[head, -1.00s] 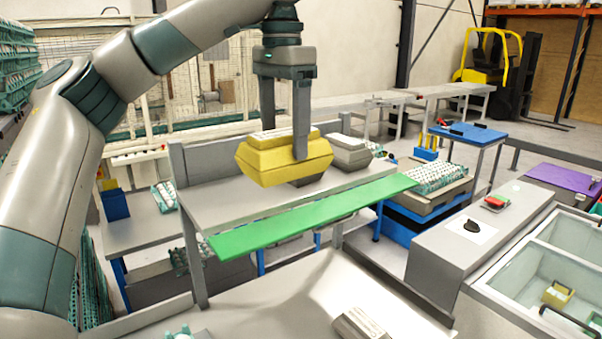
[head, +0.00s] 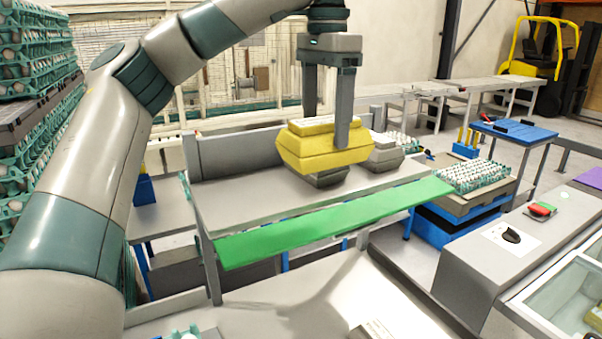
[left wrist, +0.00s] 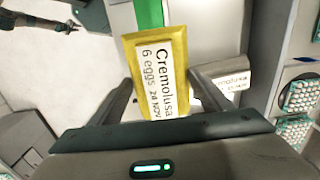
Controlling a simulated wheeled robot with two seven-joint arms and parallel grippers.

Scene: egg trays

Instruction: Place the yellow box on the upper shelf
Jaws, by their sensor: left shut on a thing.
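The yellow box (head: 324,152), an egg carton with a white label on top, is between the fingers of my left gripper (head: 327,128). In the head view it appears over the grey upper shelf (head: 262,193), which has a green front strip (head: 335,221). I cannot tell how much gap is under it.
A grey egg box (head: 386,157) is on the shelf just right of the yellow box. A dark grey shape shows under the yellow box. The shelf's left part looks clear. A worktop (head: 300,305) lies in front, and egg trays (head: 476,176) stand at right.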

